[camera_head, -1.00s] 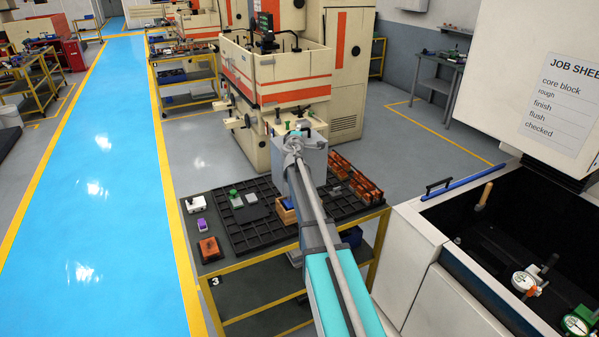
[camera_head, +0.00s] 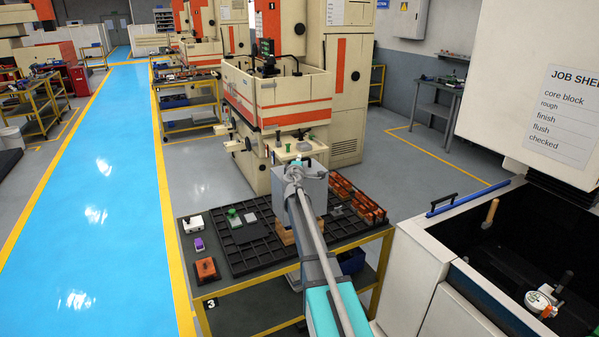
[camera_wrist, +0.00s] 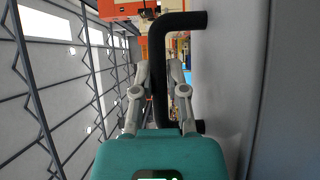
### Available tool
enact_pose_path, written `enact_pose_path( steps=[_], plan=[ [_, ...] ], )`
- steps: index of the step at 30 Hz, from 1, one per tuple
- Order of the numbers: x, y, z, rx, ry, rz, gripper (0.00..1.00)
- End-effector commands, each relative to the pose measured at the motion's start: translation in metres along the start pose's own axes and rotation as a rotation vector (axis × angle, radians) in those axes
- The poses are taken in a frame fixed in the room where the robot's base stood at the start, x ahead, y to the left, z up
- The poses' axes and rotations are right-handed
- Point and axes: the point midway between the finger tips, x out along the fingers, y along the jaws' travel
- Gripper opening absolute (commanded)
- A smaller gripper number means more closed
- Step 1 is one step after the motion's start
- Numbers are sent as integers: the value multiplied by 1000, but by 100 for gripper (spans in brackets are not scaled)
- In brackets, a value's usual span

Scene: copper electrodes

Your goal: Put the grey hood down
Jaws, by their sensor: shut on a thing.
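The grey hood (camera_head: 314,190) is a box-like cover, in front of my arm's end in the head view, over the back part of the dark gridded tray (camera_head: 257,254). My gripper (camera_head: 293,172) is at its near upper side. In the wrist view, a black bar handle (camera_wrist: 157,60) stands off the hood's flat grey face (camera_wrist: 228,75), and my gripper's two fingers (camera_wrist: 160,72) are closed around the handle. My arm hides part of the hood and tray. I cannot tell whether the hood's underside touches anything.
The tray lies on a yellow-framed cart (camera_head: 255,289). A wooden block (camera_head: 286,236) is just below the hood. Copper-coloured electrodes (camera_head: 362,207) stand to its right. A white box (camera_head: 193,224) and an orange block (camera_head: 206,269) sit at left. A machine (camera_head: 275,100) stands behind.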

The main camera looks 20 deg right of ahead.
Motion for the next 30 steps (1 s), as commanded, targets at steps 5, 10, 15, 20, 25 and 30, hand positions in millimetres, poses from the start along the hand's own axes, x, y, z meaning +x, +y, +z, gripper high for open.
enact_pose_path(
  steps=[5, 10, 15, 20, 25, 30],
  plan=[
    [0, -3, 0, 0, 0, 0, 0],
    [0, -14, 1, 0, -1, 0, 0],
    [0, -28, 1, 0, -1, 0, 0],
    [1, -37, 2, 0, -1, 0, 0],
    [1, -38, 2, 0, -2, 0, 0],
    [1, -37, 2, 0, -2, 0, 0]
  ],
)
